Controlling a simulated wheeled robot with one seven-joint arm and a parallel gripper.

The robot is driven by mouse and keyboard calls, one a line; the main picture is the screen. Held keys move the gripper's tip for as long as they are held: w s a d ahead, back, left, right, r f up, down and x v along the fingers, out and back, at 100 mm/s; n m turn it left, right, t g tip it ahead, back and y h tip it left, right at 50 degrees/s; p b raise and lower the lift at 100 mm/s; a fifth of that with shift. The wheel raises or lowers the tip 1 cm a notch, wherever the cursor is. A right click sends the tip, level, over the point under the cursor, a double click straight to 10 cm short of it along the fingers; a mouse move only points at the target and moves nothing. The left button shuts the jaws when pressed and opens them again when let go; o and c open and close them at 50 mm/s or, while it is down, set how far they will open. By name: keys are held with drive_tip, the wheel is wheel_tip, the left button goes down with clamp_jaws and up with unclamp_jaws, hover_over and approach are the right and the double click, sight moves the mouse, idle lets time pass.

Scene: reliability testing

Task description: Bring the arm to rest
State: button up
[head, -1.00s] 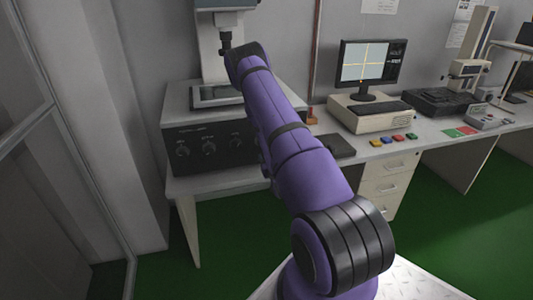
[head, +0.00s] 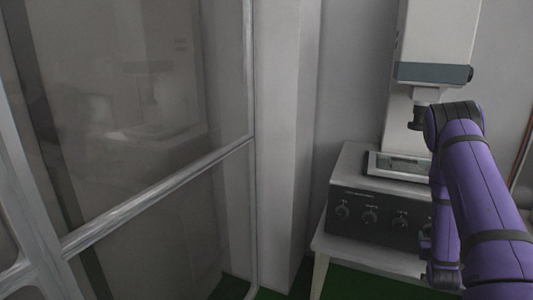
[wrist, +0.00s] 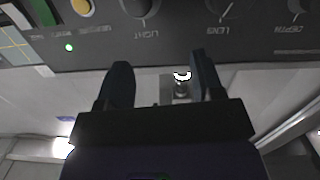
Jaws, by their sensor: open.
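My purple arm (head: 478,185) reaches in from the right edge of the head view, in front of the machine with knobs. My gripper (wrist: 160,82) shows in the wrist view with its two dark fingers apart and nothing between them. Beyond the fingers is a dark control panel (wrist: 180,30) with knobs and a green light. In the head view the fingers are hidden behind the arm.
The machine (head: 375,215) with dials stands on a white table (head: 345,248) close to the arm. A grey column (head: 432,45) rises above it. A glass-panelled metal frame (head: 150,195) fills the left. Green floor (head: 350,283) shows below the table.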

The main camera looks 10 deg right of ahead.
drive_tip(key=w+a+r+g+y, duration=0.1)
drive_tip(key=w+a+r+y, duration=0.1)
drive_tip(key=a+r, duration=0.6)
drive_tip(key=w+a+r+g+y, duration=0.2)
drive_tip(key=a+r, duration=0.2)
drive_tip(key=r, duration=0.8)
drive_tip(key=s+a+r+n+g+y, duration=0.1)
drive_tip(key=s+a+r+y, duration=0.1)
drive_tip(key=s+a+r, duration=0.4)
drive_tip(key=s+a+r+n+g+y, duration=0.1)
drive_tip(key=s+a+r, duration=0.2)
drive_tip(key=s, duration=0.6)
drive_tip(key=s+a+r+n+g+y, duration=0.1)
drive_tip(key=s+a+r, duration=0.3)
drive_tip(key=s+a, duration=0.4)
drive_tip(key=s+a+r+n+g+y, duration=0.1)
drive_tip(key=s+a+r+n+g, duration=0.1)
drive_tip(key=s, duration=0.8)
drive_tip(key=a+r+g, duration=0.1)
drive_tip(key=a+r, duration=0.1)
drive_tip(key=a, duration=0.1)
drive_tip(key=shift+s+a+r, duration=0.2)
drive_tip(key=shift+a, duration=0.05)
